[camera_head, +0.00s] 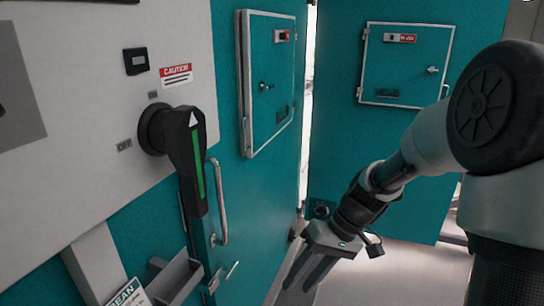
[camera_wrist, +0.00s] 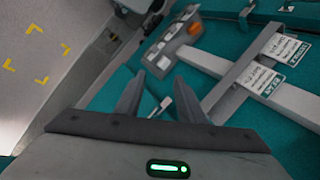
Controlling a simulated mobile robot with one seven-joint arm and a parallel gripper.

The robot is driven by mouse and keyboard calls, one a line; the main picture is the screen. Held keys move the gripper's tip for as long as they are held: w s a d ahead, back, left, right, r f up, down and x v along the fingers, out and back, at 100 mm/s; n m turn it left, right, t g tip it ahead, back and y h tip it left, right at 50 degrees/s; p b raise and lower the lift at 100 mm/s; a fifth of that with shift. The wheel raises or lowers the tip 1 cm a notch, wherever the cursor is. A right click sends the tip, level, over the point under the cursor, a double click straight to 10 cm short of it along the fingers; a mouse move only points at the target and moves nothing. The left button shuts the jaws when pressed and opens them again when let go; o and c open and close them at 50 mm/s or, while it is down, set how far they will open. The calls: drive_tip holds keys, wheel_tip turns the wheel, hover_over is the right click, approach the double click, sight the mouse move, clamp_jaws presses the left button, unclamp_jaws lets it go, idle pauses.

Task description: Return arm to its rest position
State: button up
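My gripper (camera_head: 299,282) hangs at the lower middle of the head view, pointing down and to the left. My arm (camera_head: 425,145) comes in from the right and is bent at a large dark joint. In the wrist view my gripper (camera_wrist: 160,88) shows two dark fingers set apart with nothing held between them. A green light bar glows on the gripper body. In the head view the gripper is right of the teal door and apart from its handle (camera_head: 218,200). The lower ends of the fingers are near the picture's bottom edge.
A large black rotary switch (camera_head: 187,150) with a green stripe sits on the white panel at left. A grey bracket (camera_head: 175,277) juts out below it. A teal door with a hatch (camera_head: 407,65) stands behind. Pale floor (camera_head: 405,275) is clear at lower right.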

drive_tip(key=s+d+r+m+t+h+p, duration=0.1)
drive_tip(key=s+d+r+t+h+p, duration=0.1)
drive_tip(key=s+r, duration=0.4)
drive_tip(key=s+d+r+m+t+h+p, duration=0.2)
drive_tip(key=s+d+r+t+h, duration=0.2)
drive_tip(key=r, duration=1)
drive_tip(key=s+d+t, duration=0.1)
drive_tip(key=s+d, duration=0.1)
drive_tip(key=s, duration=0.1)
drive_tip(key=shift+s+r, duration=0.25)
drive_tip(key=shift+r, duration=0.15)
drive_tip(key=shift+d, duration=0.25)
